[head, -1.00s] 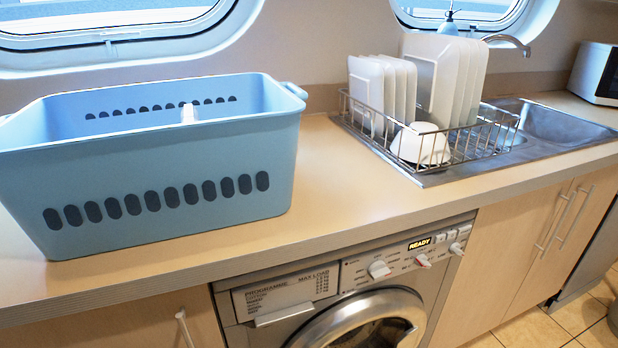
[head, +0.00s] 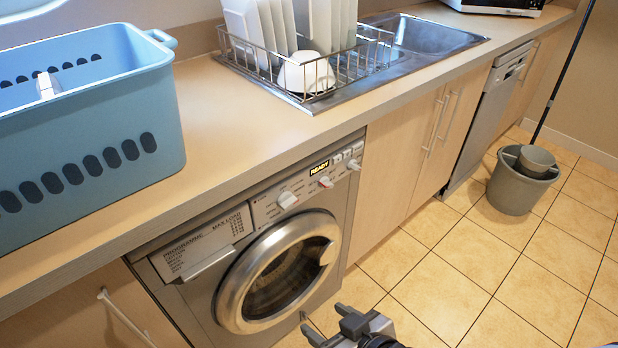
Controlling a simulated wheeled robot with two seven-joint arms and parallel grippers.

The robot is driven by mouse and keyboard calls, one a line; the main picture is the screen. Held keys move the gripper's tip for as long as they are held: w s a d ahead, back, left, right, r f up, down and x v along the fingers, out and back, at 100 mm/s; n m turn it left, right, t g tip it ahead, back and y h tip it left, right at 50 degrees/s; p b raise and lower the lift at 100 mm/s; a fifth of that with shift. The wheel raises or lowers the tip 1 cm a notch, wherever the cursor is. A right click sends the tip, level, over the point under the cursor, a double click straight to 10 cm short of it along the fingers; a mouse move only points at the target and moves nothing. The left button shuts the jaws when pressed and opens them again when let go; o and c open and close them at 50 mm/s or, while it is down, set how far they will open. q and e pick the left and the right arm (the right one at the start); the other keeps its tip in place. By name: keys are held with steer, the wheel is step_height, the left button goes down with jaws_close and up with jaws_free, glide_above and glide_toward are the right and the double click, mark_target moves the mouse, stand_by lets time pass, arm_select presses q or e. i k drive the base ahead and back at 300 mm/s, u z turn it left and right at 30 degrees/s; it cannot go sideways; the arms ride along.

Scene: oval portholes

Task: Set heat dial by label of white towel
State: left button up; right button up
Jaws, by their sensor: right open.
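The washing machine (head: 215,290) is built in under the counter, its round door (head: 278,272) shut. Its panel has a white knob (head: 287,200), a second knob with a red mark (head: 325,182), buttons and a display (head: 320,168) reading READY. I cannot tell from the small print which knob is the heat dial. The blue basket (head: 85,130) stands on the counter at left; a small white piece (head: 47,86) shows inside it, and I cannot tell if it is the towel or its label. My right gripper (head: 335,322) is open and empty at the bottom edge, below and right of the door. My left gripper is out of view.
A dish rack (head: 262,68) with white plates and a bowl stands by the sink (head: 420,36). A grey mop bucket (head: 515,190) stands on the tiled floor at right. The floor before the cupboards (head: 400,150) is clear.

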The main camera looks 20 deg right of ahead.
mark_target(324, 183)
steer(key=z, duration=1.5)
steer(key=k, duration=0.5)
steer(key=u, duration=1.4)
steer(key=i, duration=0.5)
